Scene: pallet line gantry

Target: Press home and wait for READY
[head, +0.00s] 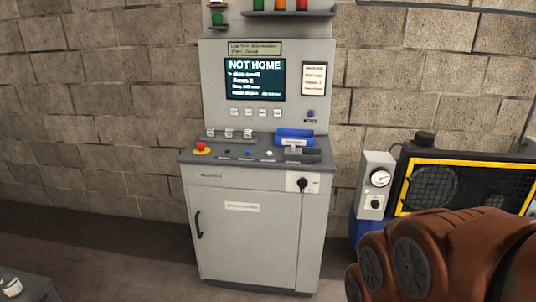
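A grey control console (252,230) stands against the block wall. Its screen (256,80) reads NOT HOME in large letters, with smaller lines below that are hard to read. A row of small pale buttons (256,112) sits under the screen. On the sloping desk are a red mushroom button (201,146) on a yellow ring, a blue button (248,153), a white button (269,153) and dark controls. The labels are too small to read, so I cannot tell which is home. My brown arm fills the lower right; my gripper is out of view.
A blue object (294,135) lies on the desk's right side. A black rotary switch (302,184) is on the front. A black machine with a yellow frame (403,187) and a gauge box (376,180) stand at right. The floor before the console looks clear.

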